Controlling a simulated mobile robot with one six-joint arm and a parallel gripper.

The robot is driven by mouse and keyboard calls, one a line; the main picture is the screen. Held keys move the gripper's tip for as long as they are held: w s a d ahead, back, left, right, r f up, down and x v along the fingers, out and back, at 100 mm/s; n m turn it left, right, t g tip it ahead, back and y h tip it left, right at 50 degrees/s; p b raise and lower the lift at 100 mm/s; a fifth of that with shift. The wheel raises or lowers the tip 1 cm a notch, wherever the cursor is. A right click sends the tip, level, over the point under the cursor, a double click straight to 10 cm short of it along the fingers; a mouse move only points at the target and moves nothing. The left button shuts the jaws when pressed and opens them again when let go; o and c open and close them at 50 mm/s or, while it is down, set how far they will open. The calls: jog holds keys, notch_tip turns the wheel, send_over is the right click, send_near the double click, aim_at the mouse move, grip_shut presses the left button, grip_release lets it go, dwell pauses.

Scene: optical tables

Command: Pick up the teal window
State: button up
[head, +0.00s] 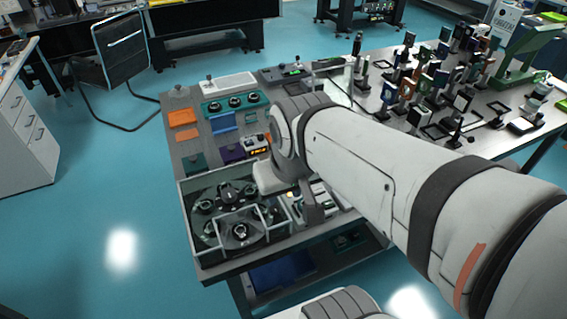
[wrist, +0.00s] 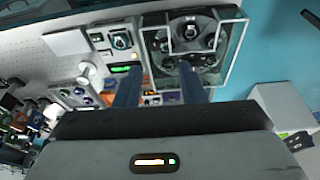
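I cannot pick out the teal window with certainty in either view. In the head view, many small mounted optics (head: 408,88) stand crowded on the right part of the table, some with blue or teal faces, too small to tell apart. My gripper (wrist: 159,80) shows in the wrist view with its two bluish fingers apart and nothing visible between them. It hangs over the instrument end of the table. In the head view my arm hides most of the gripper and part of the table's middle.
A clear-walled case with dark round devices (head: 238,231) stands at the near table corner; it also shows in the wrist view (wrist: 194,47). Blue floor (head: 100,215) is open at left.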

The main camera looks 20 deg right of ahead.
jog(key=shift+o, duration=0.4)
jog(key=shift+o, duration=0.8)
jog(key=shift+w+d+f, duration=0.1)
jog(key=shift+f, duration=0.05)
jog(key=o, duration=0.5)
jog(key=w+d+f+g+b, duration=0.1)
jog(key=w+d+f+b, duration=0.3)
jog(key=w+f, duration=0.2)
jog(key=shift+w+f+m+g, duration=0.2)
jog(key=shift+w+m+g, duration=0.1)
jog(key=shift+w+m, duration=0.1)
jog(key=shift+m+g, duration=0.5)
jog(key=shift+g, duration=0.4)
jog(key=w+d+f+b, duration=0.1)
jog(key=w+d+f, duration=0.1)
jog(key=f, duration=0.1)
jog(key=w+d+f+b, duration=0.1)
jog(key=w+d+f, duration=0.1)
jog(key=d+f, duration=0.1)
jog(key=w+d+f+b, duration=0.1)
jog(key=w+d+f, duration=0.1)
jog(key=f, duration=0.1)
jog(key=shift+d+f, duration=0.1)
jog(key=shift+d, duration=0.1)
jog(key=shift+w+d+f+b, duration=0.1)
jog(key=shift+d+f+b, duration=0.05)
jog(key=shift+f+b, duration=0.2)
jog(key=shift+f+p, duration=0.45)
jog(key=shift+f, duration=3.25)
